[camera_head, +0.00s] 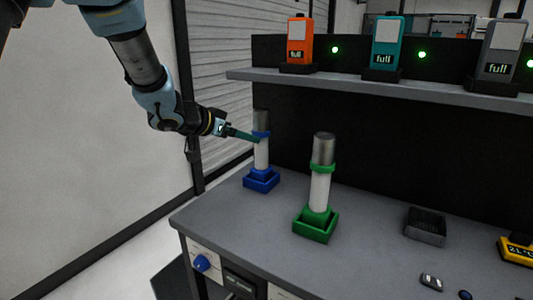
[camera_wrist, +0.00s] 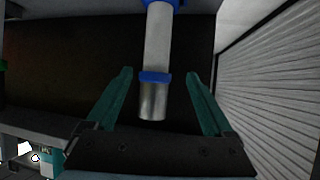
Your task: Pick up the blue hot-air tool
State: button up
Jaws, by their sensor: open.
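The blue hot-air tool (camera_head: 262,152) stands upright in its blue square holder (camera_head: 261,181) at the left end of the bench. It has a white body, a blue collar and a grey metal top. In the wrist view the tool (camera_wrist: 156,60) lies between my two teal fingers, with a gap on each side. My gripper (camera_wrist: 157,85) is open around the tool near its collar. In the head view my gripper (camera_head: 250,137) reaches in from the left at the height of the tool's upper part.
A similar green tool (camera_head: 320,185) stands in a green holder to the right. A shelf (camera_head: 380,88) with orange, teal and grey boxes hangs behind. A dark tray (camera_head: 426,227) and a yellow device (camera_head: 517,250) are farther right. Bare bench top lies between them.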

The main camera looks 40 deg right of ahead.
aim_at(261, 149)
jog(key=x, duration=0.2)
jog(key=p+x, duration=0.1)
jog(key=x, duration=0.3)
jog(key=shift+s+d+f+p, duration=0.2)
jog(key=shift+s+d+p, duration=0.1)
jog(key=shift+s+d, duration=0.1)
jog(key=shift+w+d+f, duration=0.15)
jog(key=shift+d+f, duration=0.2)
jog(key=shift+d, duration=0.2)
jog(key=shift+c, duration=0.2)
grip_shut()
jog(key=shift+r, duration=0.1)
